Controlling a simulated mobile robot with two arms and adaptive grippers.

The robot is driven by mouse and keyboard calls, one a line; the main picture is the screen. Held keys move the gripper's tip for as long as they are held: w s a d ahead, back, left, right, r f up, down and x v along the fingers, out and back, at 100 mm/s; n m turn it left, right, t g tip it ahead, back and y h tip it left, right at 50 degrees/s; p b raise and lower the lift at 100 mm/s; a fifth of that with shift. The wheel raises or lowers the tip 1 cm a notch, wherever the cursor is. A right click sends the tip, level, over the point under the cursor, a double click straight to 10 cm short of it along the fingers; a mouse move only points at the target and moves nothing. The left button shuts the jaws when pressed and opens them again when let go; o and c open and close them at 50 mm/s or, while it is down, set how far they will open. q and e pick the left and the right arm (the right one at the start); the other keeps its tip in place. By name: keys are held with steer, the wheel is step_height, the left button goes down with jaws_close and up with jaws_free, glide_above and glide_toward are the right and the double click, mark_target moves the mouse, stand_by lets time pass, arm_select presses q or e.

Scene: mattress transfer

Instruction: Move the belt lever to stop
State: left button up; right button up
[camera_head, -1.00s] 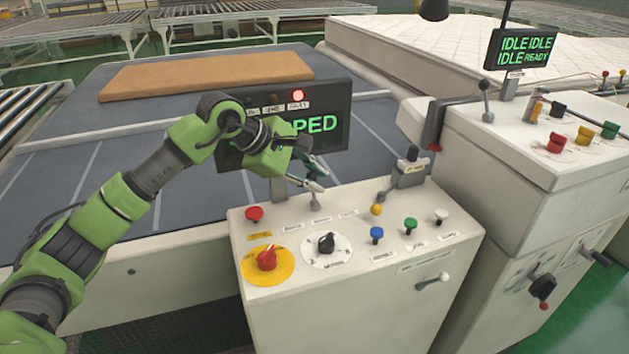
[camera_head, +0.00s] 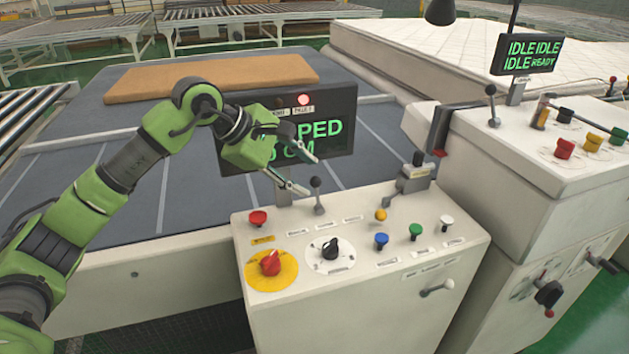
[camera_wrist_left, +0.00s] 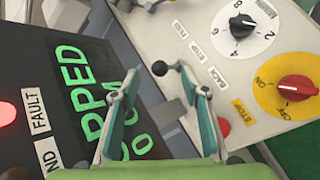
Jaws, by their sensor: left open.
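The belt lever (camera_head: 316,184) is a short upright stem with a black ball knob at the back left of the white control console. In the left wrist view its knob (camera_wrist_left: 159,68) shows just beyond and between my fingertips, with labels reading BACK and STOP beside it. My left gripper (camera_head: 308,174) is open and empty, its fingers pointing at the lever from the left. In the left wrist view the two fingers (camera_wrist_left: 167,84) are spread apart. I see no clear contact with the lever. My right gripper is not in view.
A dark display (camera_head: 325,130) showing green "PPED" and "CM" stands close behind my left gripper. The console holds a red button (camera_head: 258,218), a red knob (camera_head: 270,263), a black dial (camera_head: 330,247) and several coloured buttons. A second console (camera_head: 510,140) stands right.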

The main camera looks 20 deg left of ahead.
arm_select(q)
steer(key=v, duration=0.6)
steer(key=shift+s+a, duration=0.1)
stand_by(0.3)
